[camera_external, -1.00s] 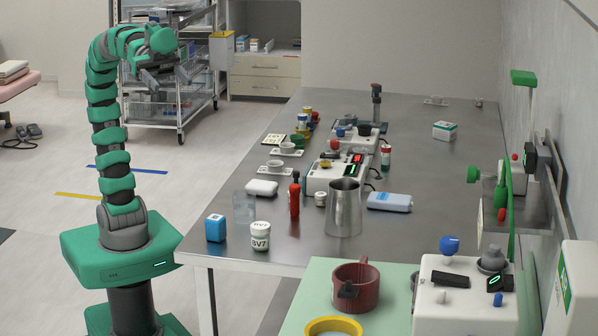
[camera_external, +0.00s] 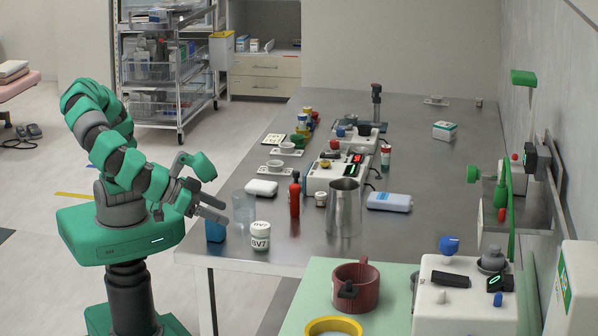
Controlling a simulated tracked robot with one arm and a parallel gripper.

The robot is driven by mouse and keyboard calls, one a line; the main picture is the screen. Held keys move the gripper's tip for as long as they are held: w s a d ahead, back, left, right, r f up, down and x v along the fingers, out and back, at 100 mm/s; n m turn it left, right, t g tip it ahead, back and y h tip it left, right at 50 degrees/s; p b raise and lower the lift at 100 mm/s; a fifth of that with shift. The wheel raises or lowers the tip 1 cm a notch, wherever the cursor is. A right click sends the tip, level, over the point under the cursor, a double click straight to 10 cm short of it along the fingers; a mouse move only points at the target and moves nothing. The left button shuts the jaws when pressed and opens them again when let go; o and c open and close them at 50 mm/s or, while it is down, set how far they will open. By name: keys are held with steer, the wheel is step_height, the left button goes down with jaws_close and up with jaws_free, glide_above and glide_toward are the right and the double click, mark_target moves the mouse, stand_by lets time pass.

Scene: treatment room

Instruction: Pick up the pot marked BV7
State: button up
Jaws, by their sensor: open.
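The pot marked BV7 (camera_external: 260,237) is a small white pot with dark lettering. It stands upright near the front left edge of the steel table (camera_external: 300,256). My gripper (camera_external: 226,212) is open and empty, a little to the left of the pot and apart from it. Its fingers point right, towards the pot, above the blue box and in front of or beside the clear beaker; the exact depth is hard to tell. The pot itself is not covered by my arm.
A blue box (camera_external: 215,232) stands left of the pot, partly behind my gripper. A clear beaker (camera_external: 243,206), a red bottle (camera_external: 294,200) and a steel jug (camera_external: 344,212) stand close by. A white rounded case (camera_external: 261,188) lies behind.

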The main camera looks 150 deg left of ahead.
mark_target(267, 234)
steer(key=b+x, duration=0.1)
steer(key=x, duration=0.8)
steer(key=shift+f+b, duration=0.1)
steer(key=shift+b, duration=0.25)
steer(key=x, duration=0.2)
steer(key=b+x, duration=0.1)
steer(key=x, duration=0.1)
steer(key=shift+d+f, duration=0.1)
steer(key=shift+f, duration=0.2)
steer(key=shift+w+a+f, duration=0.1)
steer(key=shift+w+a, duration=0.05)
steer(key=shift+a, duration=0.3)
steer(key=c, duration=1.1)
